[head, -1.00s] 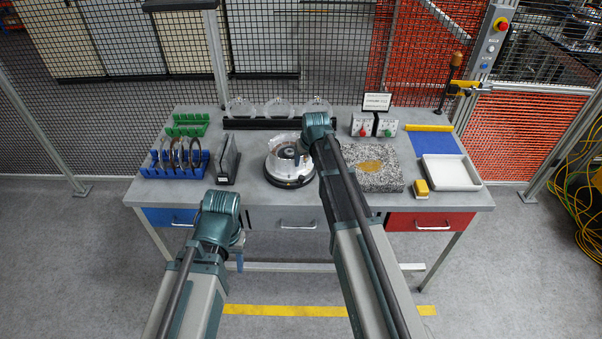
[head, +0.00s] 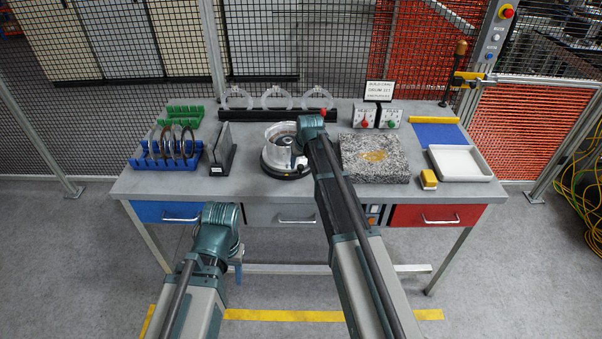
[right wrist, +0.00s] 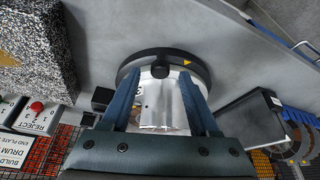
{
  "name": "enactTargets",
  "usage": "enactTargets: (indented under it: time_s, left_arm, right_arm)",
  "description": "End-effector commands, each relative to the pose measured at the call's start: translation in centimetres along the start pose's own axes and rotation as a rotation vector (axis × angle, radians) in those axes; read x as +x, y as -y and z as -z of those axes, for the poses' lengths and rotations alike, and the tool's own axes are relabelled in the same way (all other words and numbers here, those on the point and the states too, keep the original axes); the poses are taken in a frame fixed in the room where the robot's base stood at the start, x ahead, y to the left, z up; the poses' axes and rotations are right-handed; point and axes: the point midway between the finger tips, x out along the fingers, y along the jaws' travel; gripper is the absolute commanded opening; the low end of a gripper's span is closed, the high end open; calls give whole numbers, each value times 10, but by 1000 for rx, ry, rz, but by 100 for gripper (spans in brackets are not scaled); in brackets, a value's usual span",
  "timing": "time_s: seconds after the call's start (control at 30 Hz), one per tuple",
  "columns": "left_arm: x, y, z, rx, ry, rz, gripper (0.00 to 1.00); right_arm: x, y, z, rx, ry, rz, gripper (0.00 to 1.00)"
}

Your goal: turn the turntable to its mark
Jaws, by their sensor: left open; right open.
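The turntable is a low round black base (head: 289,173) on the grey bench, with a silver-white drum housing (head: 275,147) on top. In the right wrist view its black rim (right wrist: 150,57) carries a yellow arrow mark (right wrist: 187,62) and a round black knob (right wrist: 160,70). My right gripper (right wrist: 160,82) is open, its blue fingers spread on either side of the silver housing near the knob; I cannot tell whether they touch it. In the head view my right wrist hides the turntable's right side. My left gripper (head: 239,272) is open and empty, low in front of the bench.
A dark plate stand (head: 222,158) and a blue rack (head: 150,163) of rings stand left of the turntable. A speckled stone block (head: 350,160) is right of it. A black rack (head: 278,115) with clear rings is behind. Button boxes (head: 376,118) stand back right.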

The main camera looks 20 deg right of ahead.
Motion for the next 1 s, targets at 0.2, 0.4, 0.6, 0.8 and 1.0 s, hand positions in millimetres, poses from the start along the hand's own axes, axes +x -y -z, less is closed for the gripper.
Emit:
enactTargets:
  time_s: [0.2, 0.4, 0.6, 0.8, 1.0]
  left_arm:
    - [16, -2, 1, -1, 0, 0, 50]
    - [15, -1, 1, -1, 0, 0, 50]
    - [15, -1, 1, -1, 0, 0, 50]
    - [15, -1, 1, -1, 0, 0, 50]
    - [15, -1, 1, -1, 0, 0, 50]
  right_arm:
    - [18, 0, 0, 0, 0, 0, 61]
    - [16, 0, 0, 0, 0, 0, 61]
    - [16, 0, 0, 0, 0, 0, 34]
    - [16, 0, 0, 0, 0, 0, 0]
    - [16, 0, 0, 0, 0, 0, 0]
